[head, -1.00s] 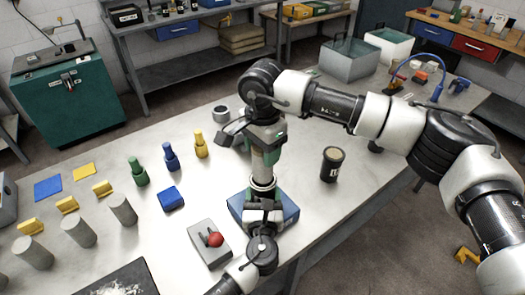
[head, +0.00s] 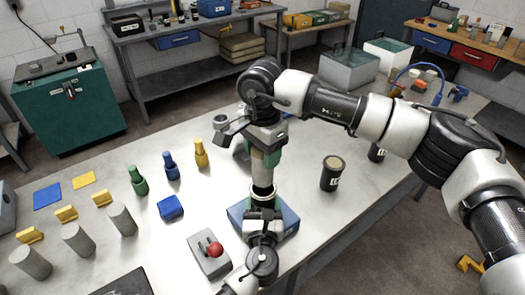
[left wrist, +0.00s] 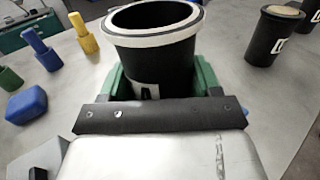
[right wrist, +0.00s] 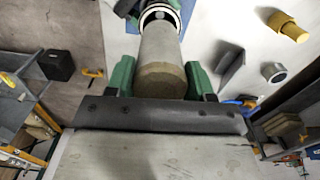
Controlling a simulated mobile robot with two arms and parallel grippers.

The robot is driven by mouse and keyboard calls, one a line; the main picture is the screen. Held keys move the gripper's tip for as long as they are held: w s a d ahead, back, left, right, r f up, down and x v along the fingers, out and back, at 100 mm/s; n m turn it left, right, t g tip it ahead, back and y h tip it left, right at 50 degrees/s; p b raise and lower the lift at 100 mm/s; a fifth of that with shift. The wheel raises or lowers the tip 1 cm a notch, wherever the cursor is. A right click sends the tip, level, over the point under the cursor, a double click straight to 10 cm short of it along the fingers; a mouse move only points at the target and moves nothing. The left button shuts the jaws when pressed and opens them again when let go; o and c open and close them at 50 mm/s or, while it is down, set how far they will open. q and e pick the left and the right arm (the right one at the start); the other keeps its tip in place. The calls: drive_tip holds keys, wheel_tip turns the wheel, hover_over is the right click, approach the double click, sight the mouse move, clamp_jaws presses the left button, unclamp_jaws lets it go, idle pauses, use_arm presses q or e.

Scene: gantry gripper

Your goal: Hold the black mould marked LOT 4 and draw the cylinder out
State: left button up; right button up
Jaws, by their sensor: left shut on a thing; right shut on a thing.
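The black mould (left wrist: 160,60) with a white rim stands upright in my left gripper (left wrist: 160,92), above a blue block; it also shows in the head view (head: 263,191). Part of a white label shows, but I cannot read LOT 4. Its open mouth faces up, with no cylinder visible in it in the left wrist view. My right gripper (head: 265,146) is shut on the grey cylinder (head: 265,170) from above. The cylinder (right wrist: 160,50) hangs upright over the mould, its lower end just above the rim. My left gripper (head: 262,222) comes from the front.
The blue block (head: 288,224) lies under the mould. A grey box with a red knob (head: 215,249) is close by on the left. Dark filled moulds (head: 330,182) stand to the right. Several grey cylinders (head: 78,240) and coloured pieces (head: 171,165) stand to the left on the table.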

drive_tip(key=shift+r, duration=1.55)
use_arm(q)
drive_tip(key=o, duration=1)
